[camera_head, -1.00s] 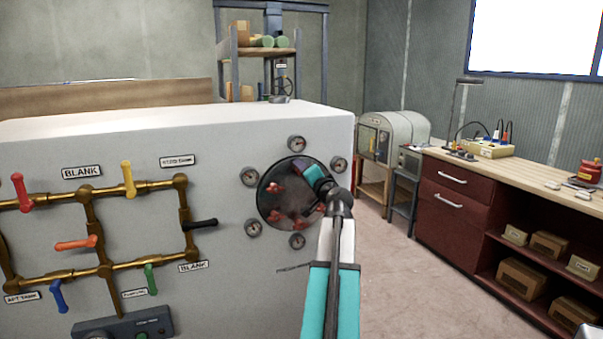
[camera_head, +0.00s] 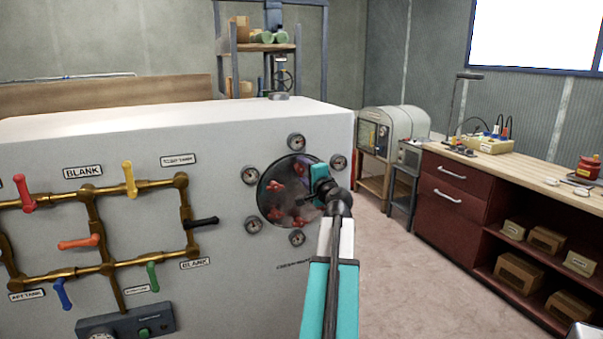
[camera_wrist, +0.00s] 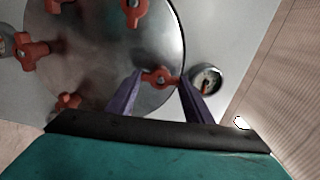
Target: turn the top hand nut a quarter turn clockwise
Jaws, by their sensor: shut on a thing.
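A round metal cover plate (camera_head: 284,205) with several red hand nuts sits in the front of a white cabinet. One red nut (camera_head: 301,168) shows near its top, left of my gripper (camera_head: 314,184), which is at the plate's right side. In the wrist view, my gripper's two purple fingers (camera_wrist: 161,85) stand on both sides of a red hand nut (camera_wrist: 161,77) near the plate's rim and are shut on it. This nut is hidden behind my gripper in the head view. I cannot tell surely whether it is the top one. Other red nuts (camera_wrist: 33,52) are apart from the fingers.
Small gauges (camera_head: 338,163) ring the plate; one gauge (camera_wrist: 207,80) is close beside the right finger. Brass pipes with coloured valve handles (camera_head: 129,179) are to the left. A workbench (camera_head: 500,160) stands at the right, with clear floor (camera_head: 400,270) before it.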

